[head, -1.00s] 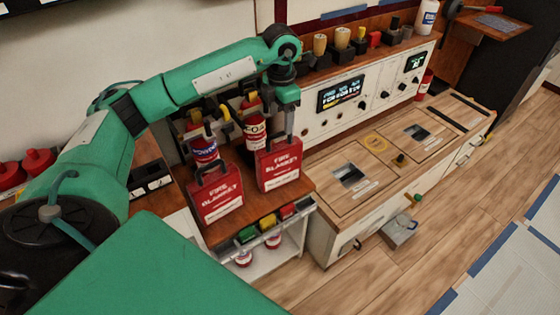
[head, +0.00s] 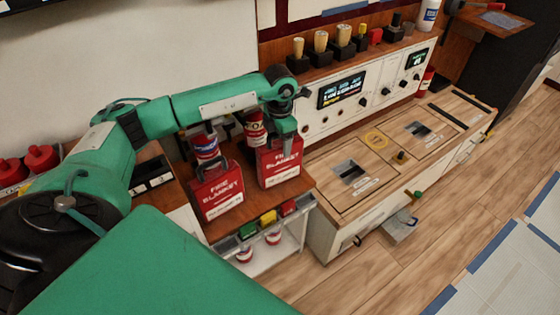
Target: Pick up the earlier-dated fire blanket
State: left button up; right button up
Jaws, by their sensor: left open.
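Two red fire blanket packs stand on a brown wooden shelf top. The left fire blanket (head: 217,191) has a black handle loop on top and a white label strip; its date is too small to read. The right fire blanket (head: 279,163) also has a white strip that I cannot read. My left gripper (head: 284,137) points down at the top of the right fire blanket, its jaws open around or just in front of the handle area; I cannot tell which. The gripper hides that pack's handle. My right gripper is not in view.
A white panel with dials and a display (head: 342,90) stands at the back right. A wooden-topped counter (head: 352,203) adjoins the shelf. Green, yellow and red blocks (head: 267,218) sit below.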

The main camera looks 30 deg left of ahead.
pick_arm(q)
jog(key=shift+c, duration=0.4)
grip_shut()
